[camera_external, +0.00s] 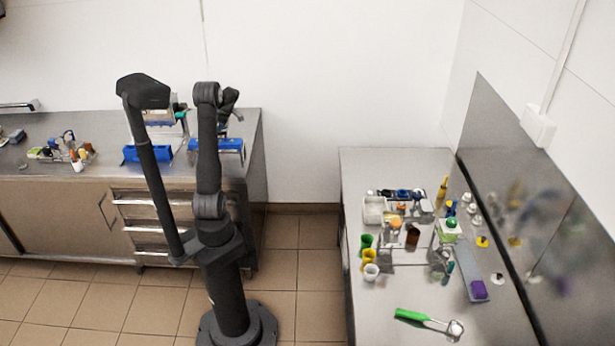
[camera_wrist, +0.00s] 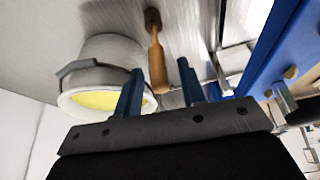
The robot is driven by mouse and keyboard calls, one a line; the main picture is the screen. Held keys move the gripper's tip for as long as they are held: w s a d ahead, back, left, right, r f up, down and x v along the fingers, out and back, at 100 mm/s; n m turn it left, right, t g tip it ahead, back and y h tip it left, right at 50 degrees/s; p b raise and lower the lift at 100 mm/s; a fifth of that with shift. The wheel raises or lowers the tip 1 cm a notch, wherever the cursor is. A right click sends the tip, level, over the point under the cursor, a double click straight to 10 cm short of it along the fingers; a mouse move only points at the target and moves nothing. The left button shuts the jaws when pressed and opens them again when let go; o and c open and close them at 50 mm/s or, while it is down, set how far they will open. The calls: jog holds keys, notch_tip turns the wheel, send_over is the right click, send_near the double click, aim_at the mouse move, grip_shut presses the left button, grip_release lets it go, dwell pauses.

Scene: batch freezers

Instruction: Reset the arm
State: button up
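My arm stands upright on its base in the external view, in front of the left counter. My gripper (camera_external: 230,104) is at the back of that counter, above a blue-fronted rack, and is partly hidden behind my own arm link. In the wrist view my gripper (camera_wrist: 160,83) shows two blue fingers set apart with a gap between them. A wooden-handled tool (camera_wrist: 157,60) shows beyond and between the fingers, with space on both sides of it. Nothing appears held.
In the wrist view, a white pot (camera_wrist: 112,50) with yellow contents is close to the left finger, and a blue bar (camera_wrist: 295,45) is at right. Blue racks (camera_external: 147,154) stand on the left counter (camera_external: 190,166). The right counter (camera_external: 385,315) holds many small items and a green-handled tool (camera_external: 411,315).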

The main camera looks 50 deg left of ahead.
jog(key=shift+x, duration=1)
jog(key=shift+r, duration=1.9)
jog(key=shift+f, duration=0.15)
